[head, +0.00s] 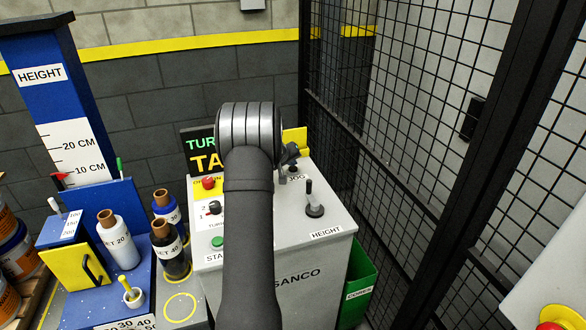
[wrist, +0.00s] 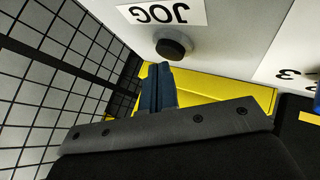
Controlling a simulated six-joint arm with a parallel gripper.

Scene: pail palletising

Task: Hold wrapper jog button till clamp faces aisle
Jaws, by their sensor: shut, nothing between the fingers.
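The black jog button (wrist: 173,48) stands out from the grey panel beside an upside-down JOG label (wrist: 163,13) in the wrist view. My gripper (wrist: 158,70) is shut, its dark blue fingertips just short of the button in the picture. I cannot tell whether they touch it. In the head view my gripper (head: 289,154) is at the back right of the grey control console (head: 320,270), just above the JOG label (head: 297,178). My arm hides part of the console top. I cannot make out the wrapper's clamp in either view.
A black HEIGHT lever (head: 313,204), a red button (head: 208,183) and a green button (head: 217,242) are on the console. A black mesh fence (head: 400,130) closes the right side. A green bin (head: 358,285) stands beside the console.

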